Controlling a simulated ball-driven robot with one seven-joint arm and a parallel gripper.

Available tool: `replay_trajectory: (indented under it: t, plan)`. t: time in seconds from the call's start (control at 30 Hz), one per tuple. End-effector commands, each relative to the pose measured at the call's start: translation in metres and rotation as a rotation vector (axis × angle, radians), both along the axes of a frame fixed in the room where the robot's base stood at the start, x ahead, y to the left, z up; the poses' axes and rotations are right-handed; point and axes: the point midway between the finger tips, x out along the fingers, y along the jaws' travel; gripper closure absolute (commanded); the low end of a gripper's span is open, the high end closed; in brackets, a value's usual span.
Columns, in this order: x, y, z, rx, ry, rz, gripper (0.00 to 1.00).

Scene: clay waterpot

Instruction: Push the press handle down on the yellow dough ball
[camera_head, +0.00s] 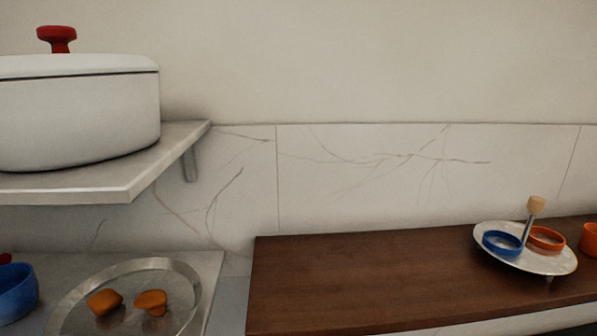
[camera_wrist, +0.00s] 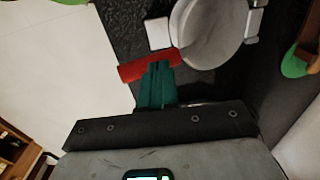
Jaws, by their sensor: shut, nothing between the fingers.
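No yellow dough ball shows in either view, and I cannot pick out the press for certain. In the wrist view my gripper (camera_wrist: 158,66) has green fingers that are shut with nothing between them. A red bar (camera_wrist: 133,72) lies just beyond the fingertips; I cannot tell whether it touches them or whether it is the press handle. A pale round thing (camera_wrist: 208,32) with white blocks at its sides is just beyond, to the upper right. My gripper is not in the head view.
In the head view a white pot (camera_head: 80,110) with a red knob stands on a shelf (camera_head: 150,175). Below are a round metal tray (camera_head: 190,290) with two orange pieces and a blue bowl (camera_head: 15,292). A silver plate (camera_head: 545,266) with blue and orange rings sits on a brown counter (camera_head: 360,275).

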Motion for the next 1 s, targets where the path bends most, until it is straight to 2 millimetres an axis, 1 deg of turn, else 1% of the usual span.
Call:
replay_trajectory:
  t: [1.0]
  plan:
    - [0.0, 0.0, -0.019, 0.0, 0.0, 0.001, 1.0]
